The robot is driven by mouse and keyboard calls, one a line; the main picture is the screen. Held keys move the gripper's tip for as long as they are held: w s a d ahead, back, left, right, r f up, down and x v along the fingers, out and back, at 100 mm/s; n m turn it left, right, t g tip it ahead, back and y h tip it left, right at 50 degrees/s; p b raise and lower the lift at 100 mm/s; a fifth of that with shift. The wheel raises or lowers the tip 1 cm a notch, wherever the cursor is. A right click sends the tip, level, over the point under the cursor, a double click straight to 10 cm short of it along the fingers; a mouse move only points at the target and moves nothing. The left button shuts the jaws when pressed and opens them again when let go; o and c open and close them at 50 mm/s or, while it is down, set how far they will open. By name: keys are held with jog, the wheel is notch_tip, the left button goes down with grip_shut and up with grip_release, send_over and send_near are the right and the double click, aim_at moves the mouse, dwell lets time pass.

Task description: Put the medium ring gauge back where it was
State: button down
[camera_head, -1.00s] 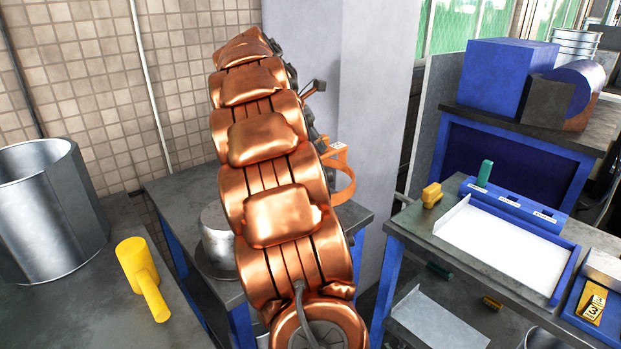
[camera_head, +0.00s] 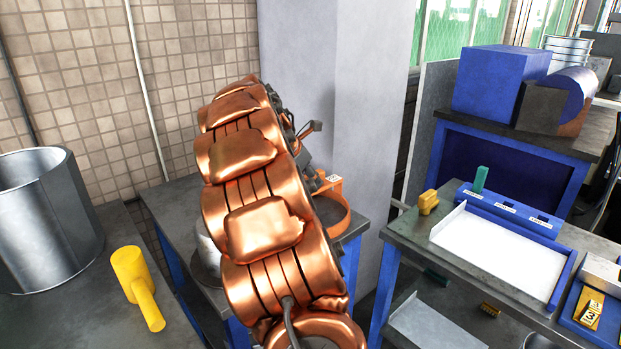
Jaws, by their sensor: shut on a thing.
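An orange ring (camera_head: 347,222) with a small tagged block on its upper edge appears to be the medium ring gauge. My gripper (camera_head: 314,183) is shut on it at the block, mostly hidden behind my copper-coloured arm. The ring is in front of the grey pillar, over the right end of the back bench in the picture; its height above it is unclear. A blue rack (camera_head: 534,226) with several labelled positions stands at the back of the right-hand bench.
A white-surfaced tray (camera_head: 495,252) lies before the rack; a yellow block (camera_head: 428,202) sits left of it. A metal cylinder (camera_head: 205,250) on the back bench is partly hidden by my arm. A yellow mallet (camera_head: 137,286) and large metal pail shell (camera_head: 45,222) occupy the left bench.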

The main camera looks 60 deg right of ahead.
jog(key=c, duration=0.9)
grip_release()
jog(key=shift+v, duration=6.05)
